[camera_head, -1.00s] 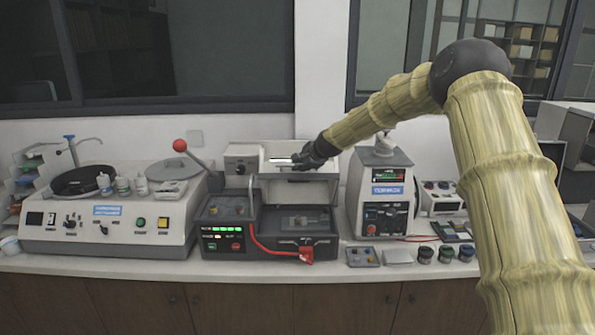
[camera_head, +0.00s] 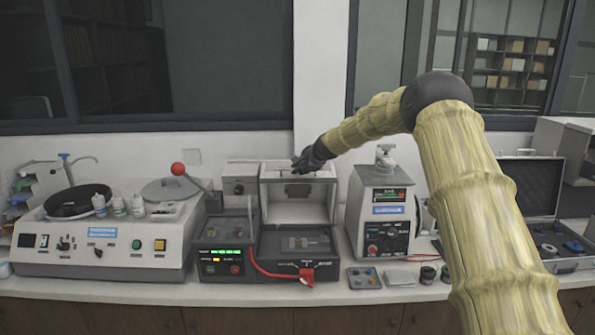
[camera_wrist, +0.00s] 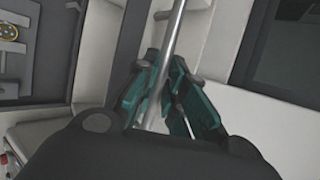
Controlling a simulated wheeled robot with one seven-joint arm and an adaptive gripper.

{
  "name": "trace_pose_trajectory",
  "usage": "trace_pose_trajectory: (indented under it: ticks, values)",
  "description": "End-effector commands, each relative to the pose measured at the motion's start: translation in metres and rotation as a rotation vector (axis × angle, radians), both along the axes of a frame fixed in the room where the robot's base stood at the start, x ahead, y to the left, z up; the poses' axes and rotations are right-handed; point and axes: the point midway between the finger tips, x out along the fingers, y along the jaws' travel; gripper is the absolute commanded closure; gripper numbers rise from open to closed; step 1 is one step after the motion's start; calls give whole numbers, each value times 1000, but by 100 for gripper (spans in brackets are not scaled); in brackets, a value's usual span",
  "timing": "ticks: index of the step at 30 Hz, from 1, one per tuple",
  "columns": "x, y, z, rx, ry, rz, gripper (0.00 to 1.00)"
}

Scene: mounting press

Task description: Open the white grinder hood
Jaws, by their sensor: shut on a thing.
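The white grinder hood (camera_head: 329,200) stands raised at the back of the middle machine. The bed of the grinder (camera_head: 300,243) below it is exposed. My gripper (camera_head: 300,167) is at the hood's upper edge. In the wrist view my gripper (camera_wrist: 166,75) is shut on a thin metal handle bar (camera_wrist: 176,30) that passes between its teal fingers. Part of the bar and the upper edge are hidden behind my gripper.
A red-knobbed lever (camera_head: 178,169) stands just left of the hood. A grey-white machine (camera_head: 383,205) stands close on the right. The wall and window are behind. Small jars and a tray (camera_head: 364,278) lie on the front right counter.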

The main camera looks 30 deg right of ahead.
Motion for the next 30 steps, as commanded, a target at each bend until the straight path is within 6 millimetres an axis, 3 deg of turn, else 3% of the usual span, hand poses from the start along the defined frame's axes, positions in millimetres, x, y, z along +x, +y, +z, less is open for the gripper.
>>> trace_pose_trajectory:
  ticks: [7,8,11,30]
  values:
    - [1,-1,2,-2,-2,-2,100]
    - [1,-1,2,-2,-3,-1,84]
    - [1,0,1,-2,-3,-1,66]
    - [-8,-1,7,-1,-1,-1,66]
